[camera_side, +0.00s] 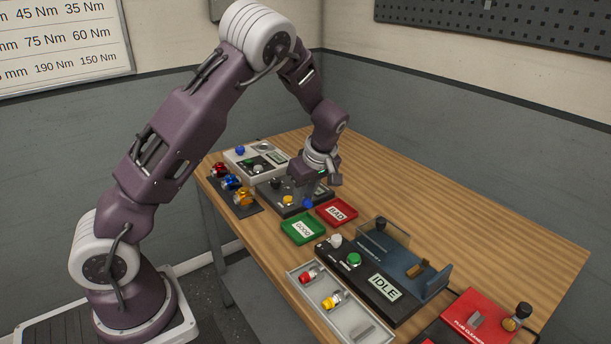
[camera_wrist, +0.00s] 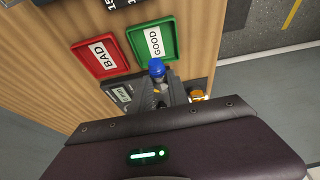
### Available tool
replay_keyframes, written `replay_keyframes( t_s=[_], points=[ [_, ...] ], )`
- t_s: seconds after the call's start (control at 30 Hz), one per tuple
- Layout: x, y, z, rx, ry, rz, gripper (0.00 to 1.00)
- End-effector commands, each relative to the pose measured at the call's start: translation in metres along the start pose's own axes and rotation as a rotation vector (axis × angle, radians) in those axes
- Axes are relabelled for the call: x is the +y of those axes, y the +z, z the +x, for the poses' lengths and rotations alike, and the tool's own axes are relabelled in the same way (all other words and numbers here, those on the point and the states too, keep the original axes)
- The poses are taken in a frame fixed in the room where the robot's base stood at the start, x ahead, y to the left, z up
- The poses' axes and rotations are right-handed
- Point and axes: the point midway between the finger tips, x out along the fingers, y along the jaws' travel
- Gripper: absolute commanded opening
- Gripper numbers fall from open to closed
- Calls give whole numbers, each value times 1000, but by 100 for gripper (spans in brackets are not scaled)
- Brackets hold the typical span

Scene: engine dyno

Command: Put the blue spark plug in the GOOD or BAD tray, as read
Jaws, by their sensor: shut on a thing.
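The blue spark plug (camera_side: 308,203) is in my gripper (camera_side: 313,193), which is shut on it. In the wrist view its blue end (camera_wrist: 156,68) shows between the grey fingers (camera_wrist: 158,84); the rest is mostly hidden. The plug is near the black tester (camera_side: 290,201) with a yellow knob, beside the trays. I cannot tell its exact height. The green GOOD tray (camera_side: 295,239) and red BAD tray (camera_side: 325,222) lie side by side, and both look empty. In the wrist view the GOOD tray (camera_wrist: 171,30) and BAD tray (camera_wrist: 83,67) are just beyond the plug. The tester's small display (camera_wrist: 122,95) is not legible.
A dark mat (camera_side: 240,209) with red, blue and orange parts and a white device (camera_side: 246,155) stand at the left. A black unit (camera_side: 372,294) marked IDLE, a grey tray (camera_side: 347,325) with red and yellow plugs, and a red box (camera_side: 480,315) stand nearer the camera. The table's far right is clear.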

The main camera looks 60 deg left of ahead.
Motion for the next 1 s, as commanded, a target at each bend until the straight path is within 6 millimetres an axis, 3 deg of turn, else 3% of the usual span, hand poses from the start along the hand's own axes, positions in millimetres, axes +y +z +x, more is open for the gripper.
replay_keyframes(
  t_s=[0.6,1.0],
  points=[
    [0,24,57,0,0,1,0],
    [0,26,62,0,1,1,0]
  ],
)
